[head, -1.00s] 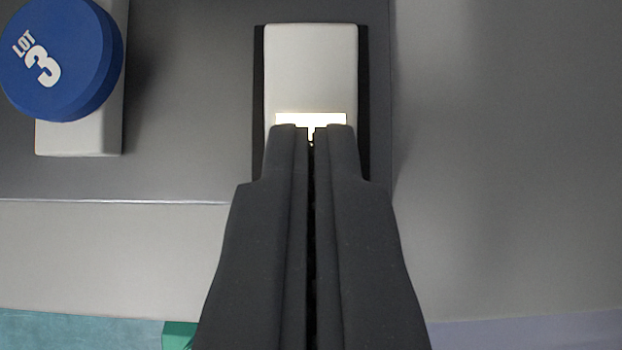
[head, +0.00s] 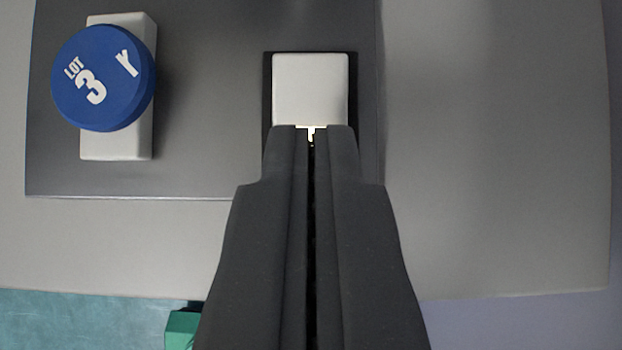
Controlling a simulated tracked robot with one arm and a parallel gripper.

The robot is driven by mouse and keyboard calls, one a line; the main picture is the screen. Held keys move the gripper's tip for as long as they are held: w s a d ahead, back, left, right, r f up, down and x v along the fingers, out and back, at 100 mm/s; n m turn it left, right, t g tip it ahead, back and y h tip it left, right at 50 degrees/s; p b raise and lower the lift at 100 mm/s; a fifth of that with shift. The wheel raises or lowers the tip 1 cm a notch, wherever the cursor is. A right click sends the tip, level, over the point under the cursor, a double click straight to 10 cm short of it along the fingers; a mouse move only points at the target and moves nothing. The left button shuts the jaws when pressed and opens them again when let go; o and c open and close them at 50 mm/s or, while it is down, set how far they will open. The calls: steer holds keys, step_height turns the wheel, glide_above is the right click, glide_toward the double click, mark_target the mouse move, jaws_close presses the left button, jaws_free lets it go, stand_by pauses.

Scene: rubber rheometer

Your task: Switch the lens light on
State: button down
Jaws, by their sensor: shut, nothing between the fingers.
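A white rocker-like switch (head: 310,88) sits in a dark frame on the dark grey panel (head: 215,120). A bright pale strip shows along its lower edge, just above my fingertips. My gripper (head: 312,130) is shut and empty, its fingertips overlapping the lower part of the switch in the view. The fingers hide the lower end of the switch and its frame. Whether the tips touch the switch I cannot tell. No lens or lens light is recognisable.
A blue round piece (head: 103,78) marked "LOT 3" sits on a white block (head: 117,146) at the left of the panel. A light grey surface surrounds the panel. A green object (head: 181,328) lies at the lower left, partly behind my gripper.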

steer(key=p+v, duration=0.1)
steer(key=v, duration=1.1)
steer(key=shift+s, duration=0.4)
